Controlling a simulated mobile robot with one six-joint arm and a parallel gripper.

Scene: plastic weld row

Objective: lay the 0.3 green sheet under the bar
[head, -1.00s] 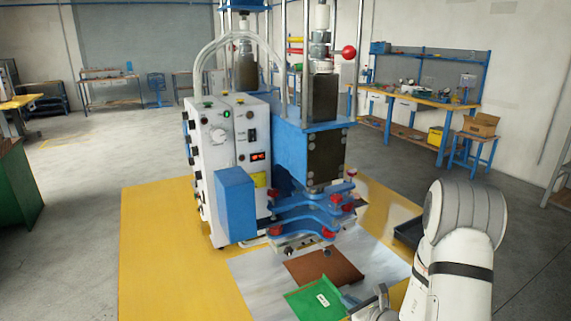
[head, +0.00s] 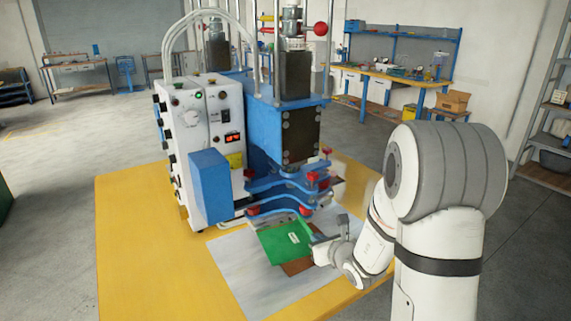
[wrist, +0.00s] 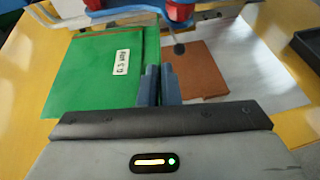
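The green sheet (head: 277,243) carries a white label (wrist: 122,63) whose print is too small to read surely. My gripper (head: 318,243) is shut on the sheet's right edge; its two fingers (wrist: 158,82) are almost together in the wrist view. The sheet lies flat or just above the brown sheet (head: 299,267), partly covering it; I cannot tell if they touch. The press has a blue clamp frame with red knobs (head: 283,184) above the work area. The green sheet's far edge reaches the front of this frame. The bar itself is hidden from clear view.
The yellow table (head: 140,245) bears a pale metal plate (head: 237,280) in front of the press. A white control box (head: 215,135) and a blue box (head: 211,187) stand at the press's left. A dark tray (wrist: 308,45) lies at the right.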

